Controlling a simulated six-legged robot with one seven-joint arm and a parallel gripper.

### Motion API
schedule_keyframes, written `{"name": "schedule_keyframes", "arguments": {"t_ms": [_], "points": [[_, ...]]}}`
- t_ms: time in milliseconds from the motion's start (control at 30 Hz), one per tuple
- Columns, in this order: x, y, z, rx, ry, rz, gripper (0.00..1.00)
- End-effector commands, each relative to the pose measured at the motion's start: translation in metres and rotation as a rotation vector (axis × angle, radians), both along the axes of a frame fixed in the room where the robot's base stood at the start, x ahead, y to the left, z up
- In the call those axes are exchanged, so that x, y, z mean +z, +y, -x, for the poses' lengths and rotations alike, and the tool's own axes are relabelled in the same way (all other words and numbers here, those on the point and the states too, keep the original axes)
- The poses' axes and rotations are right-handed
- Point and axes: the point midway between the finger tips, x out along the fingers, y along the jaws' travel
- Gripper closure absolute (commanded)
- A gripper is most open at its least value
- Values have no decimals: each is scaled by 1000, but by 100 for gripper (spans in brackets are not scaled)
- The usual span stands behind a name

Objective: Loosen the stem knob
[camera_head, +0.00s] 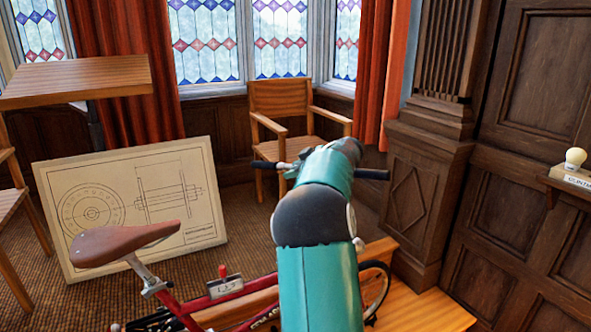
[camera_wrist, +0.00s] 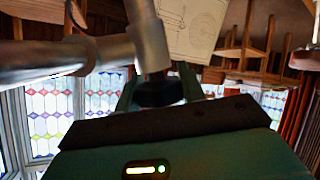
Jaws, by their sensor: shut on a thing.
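In the wrist view, a black stem knob (camera_wrist: 162,94) sits between the green fingers of my gripper (camera_wrist: 160,84), which is shut on it. The knob is at the end of a silver metal stem (camera_wrist: 149,38), beside a thick silver bar (camera_wrist: 60,58). In the head view, my teal arm reaches over the front of a red bicycle (camera_head: 185,309). It hides the knob, the stem and most of the handlebar. Black handlebar grips show left (camera_head: 263,164) and right (camera_head: 373,174) of my arm. My fingers are hidden there.
A wooden armchair (camera_head: 285,100) stands by the window. A small wall shelf (camera_head: 566,186) holds a pale bulb-shaped thing (camera_head: 575,158) at right.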

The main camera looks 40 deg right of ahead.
Motion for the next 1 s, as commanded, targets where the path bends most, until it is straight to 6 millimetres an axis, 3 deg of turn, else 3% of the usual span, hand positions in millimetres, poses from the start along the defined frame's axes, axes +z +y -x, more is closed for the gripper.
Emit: {"name": "schedule_keyframes", "arguments": {"t_ms": [467, 500, 567, 1000], "points": [[0, 1, -1, 14, 2, -2, 83], [0, 1, -1, 14, 3, -2, 53], [0, 1, -1, 14, 3, -2, 41], [5, -1, 8, 11, 2, 0, 39]]}}
